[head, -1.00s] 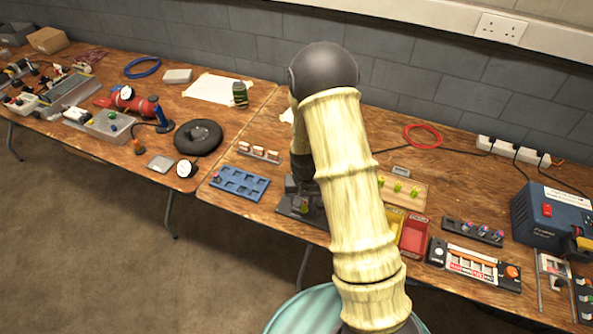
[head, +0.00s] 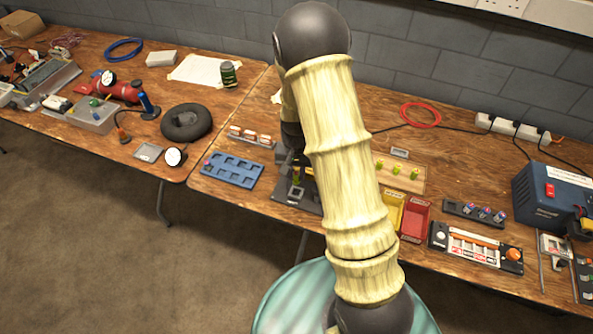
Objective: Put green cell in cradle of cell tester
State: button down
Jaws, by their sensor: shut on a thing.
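My gripper (head: 291,165) is partly hidden behind my own arm, over the bench's front part. It is shut on the green cell (head: 296,172), a small yellow-green piece that shows just below the fingers.
A blue tray with pockets (head: 233,170) lies left of the holder. A wooden block with several green pieces (head: 405,173), a yellow bin (head: 391,208) and a red bin (head: 415,219) are right of my arm. A dark rack (head: 470,213) and a blue box unit (head: 550,205) stand further right.

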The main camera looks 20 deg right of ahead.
aim_at(296, 181)
notch_tip(296, 181, down, 4)
jog(key=b, duration=0.3)
jog(key=shift+w+f, duration=0.1)
jog(key=shift+f, duration=0.1)
jog(key=shift+f+b, duration=0.3)
jog(key=shift+f, duration=0.15)
jog(key=shift+f+b, duration=0.4)
jog(key=shift+f, duration=0.65)
dwell(1.5)
jog(key=shift+a, duration=0.1)
jog(key=c, duration=1.2)
grip_release()
jog(key=shift+r, duration=0.15)
jog(key=shift+r+p, duration=2.9)
jog(key=shift+r, duration=0.5)
